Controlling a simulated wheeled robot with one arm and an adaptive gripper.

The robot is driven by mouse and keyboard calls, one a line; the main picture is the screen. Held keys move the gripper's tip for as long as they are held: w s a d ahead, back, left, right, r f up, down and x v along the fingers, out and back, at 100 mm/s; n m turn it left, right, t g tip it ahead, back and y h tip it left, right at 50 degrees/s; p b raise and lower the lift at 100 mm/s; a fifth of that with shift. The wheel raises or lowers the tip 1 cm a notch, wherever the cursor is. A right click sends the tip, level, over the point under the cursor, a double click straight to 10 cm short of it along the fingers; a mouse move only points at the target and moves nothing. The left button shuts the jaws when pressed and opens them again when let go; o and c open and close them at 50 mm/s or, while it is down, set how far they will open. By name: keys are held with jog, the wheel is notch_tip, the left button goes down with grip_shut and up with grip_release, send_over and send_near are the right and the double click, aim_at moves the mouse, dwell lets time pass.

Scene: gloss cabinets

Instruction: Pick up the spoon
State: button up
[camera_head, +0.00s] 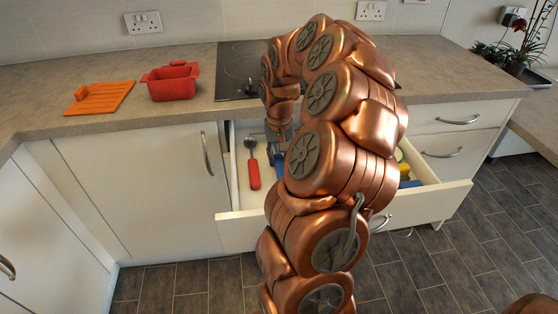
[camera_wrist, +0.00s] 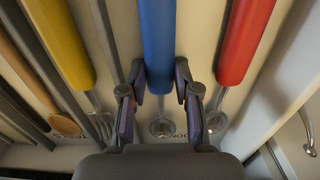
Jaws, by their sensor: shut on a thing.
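My gripper (camera_wrist: 160,108) is shut on a blue-handled utensil (camera_wrist: 158,40), with one finger on each side of the handle's lower end. The utensil's thin metal shaft runs down to a small round metal head (camera_wrist: 163,127); I cannot tell for sure that it is the spoon. In the head view my gripper (camera_head: 277,138) reaches down into the open drawer, and the blue handle (camera_head: 279,164) shows just below it. The utensil is in or just above the drawer. My arm hides much of the drawer.
A red-handled utensil (camera_wrist: 246,40) lies to the right, close to the drawer wall. A yellow-handled utensil (camera_wrist: 62,45) and a wooden utensil (camera_wrist: 62,124) lie to the left. The open drawer (camera_head: 240,231) is below a counter with a red container (camera_head: 172,84) and an orange board (camera_head: 100,98).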

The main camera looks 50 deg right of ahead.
grip_shut()
